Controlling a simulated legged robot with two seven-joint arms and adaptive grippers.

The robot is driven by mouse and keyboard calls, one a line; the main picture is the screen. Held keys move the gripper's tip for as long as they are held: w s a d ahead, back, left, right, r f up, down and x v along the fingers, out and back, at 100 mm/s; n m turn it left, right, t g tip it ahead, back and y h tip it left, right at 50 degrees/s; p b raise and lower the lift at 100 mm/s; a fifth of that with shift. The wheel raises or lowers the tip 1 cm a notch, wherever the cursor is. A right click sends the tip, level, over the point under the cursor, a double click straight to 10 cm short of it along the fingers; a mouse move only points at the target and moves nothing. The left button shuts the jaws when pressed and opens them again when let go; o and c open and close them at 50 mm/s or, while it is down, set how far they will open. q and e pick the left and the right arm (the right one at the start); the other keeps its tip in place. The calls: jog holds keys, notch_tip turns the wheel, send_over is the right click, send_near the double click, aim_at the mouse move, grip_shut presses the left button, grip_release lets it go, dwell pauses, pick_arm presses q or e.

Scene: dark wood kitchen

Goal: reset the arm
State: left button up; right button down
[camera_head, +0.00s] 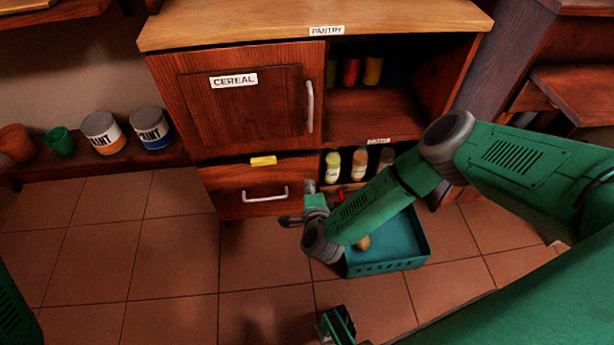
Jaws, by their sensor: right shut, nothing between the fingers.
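My right arm comes in from the right, bends at its elbow and reaches down in front of the pantry cabinet. My right gripper (309,192) is shut and empty at the end of this arm, in front of the cabinet near the lower drawer's right edge. It is small and partly hidden by my own wrist. A green part of my left side shows at the lower left edge, but no left gripper can be made out. A dark and green part at the bottom middle is unclear.
A teal crate (405,262) with a yellowish item inside stands on the tiles, partly behind my forearm. The cabinet has a closed cereal door (240,115), a drawer (228,196) and open shelves with jars and bottles. Paint cans (150,128) stand left. Floor at left is clear.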

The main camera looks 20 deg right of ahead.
jog(key=v, duration=0.2)
jog(key=p+v, duration=0.1)
jog(key=v, duration=0.2)
jog(key=shift+s+a+r+p, duration=0.1)
jog(key=shift+s+a+p, duration=0.2)
jog(key=shift+a, duration=0.1)
